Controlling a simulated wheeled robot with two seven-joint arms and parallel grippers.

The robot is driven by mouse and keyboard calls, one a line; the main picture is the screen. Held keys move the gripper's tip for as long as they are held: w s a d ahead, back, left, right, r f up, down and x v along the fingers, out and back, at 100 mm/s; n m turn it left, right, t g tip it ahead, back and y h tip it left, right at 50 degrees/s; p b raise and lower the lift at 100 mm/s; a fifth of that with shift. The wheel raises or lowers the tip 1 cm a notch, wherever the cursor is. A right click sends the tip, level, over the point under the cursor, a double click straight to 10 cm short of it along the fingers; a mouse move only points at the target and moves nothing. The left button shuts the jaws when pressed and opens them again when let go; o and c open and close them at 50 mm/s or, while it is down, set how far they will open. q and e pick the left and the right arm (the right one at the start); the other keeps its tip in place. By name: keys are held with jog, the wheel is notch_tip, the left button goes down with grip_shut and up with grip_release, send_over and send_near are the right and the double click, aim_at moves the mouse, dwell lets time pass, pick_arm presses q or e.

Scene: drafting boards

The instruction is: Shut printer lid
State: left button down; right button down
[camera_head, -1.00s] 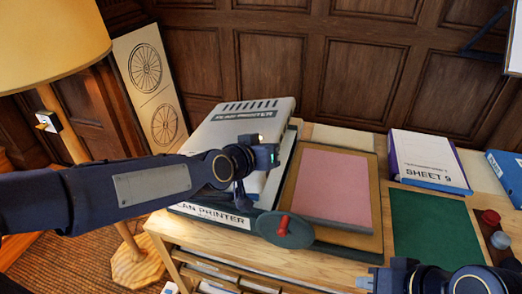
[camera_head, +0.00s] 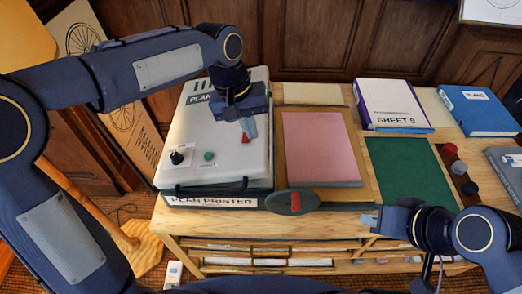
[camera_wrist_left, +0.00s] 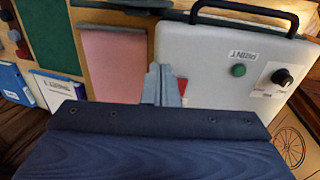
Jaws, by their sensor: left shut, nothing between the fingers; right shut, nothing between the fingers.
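The plan printer stands at the left end of the wooden table. Its white lid (camera_head: 225,150) lies down over the dark base (camera_head: 225,200), with a black handle along the front edge; whether a thin gap is left there I cannot tell. The lid also shows in the left wrist view (camera_wrist_left: 215,50), with its handle, green button and black knob. My left gripper (camera_head: 250,130) is shut and empty over the lid's right side, beside a small red patch; contact is unclear. In the wrist view its fingertips (camera_wrist_left: 162,78) point at the lid's edge. My right gripper (camera_head: 370,218) is shut at the table's front edge.
A pink sheet on a board (camera_head: 320,145) lies right of the printer, then a green mat (camera_head: 402,165). A dark oval piece with a red grip (camera_head: 293,203) is at the front edge. SHEET 9 box (camera_head: 392,100) and blue binder (camera_head: 478,110) stand behind.

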aim_at(263, 162)
pick_arm(q)
jog(key=p+x, duration=0.1)
jog(key=x, duration=0.9)
jog(key=shift+p, duration=0.3)
jog(key=shift+f, duration=0.1)
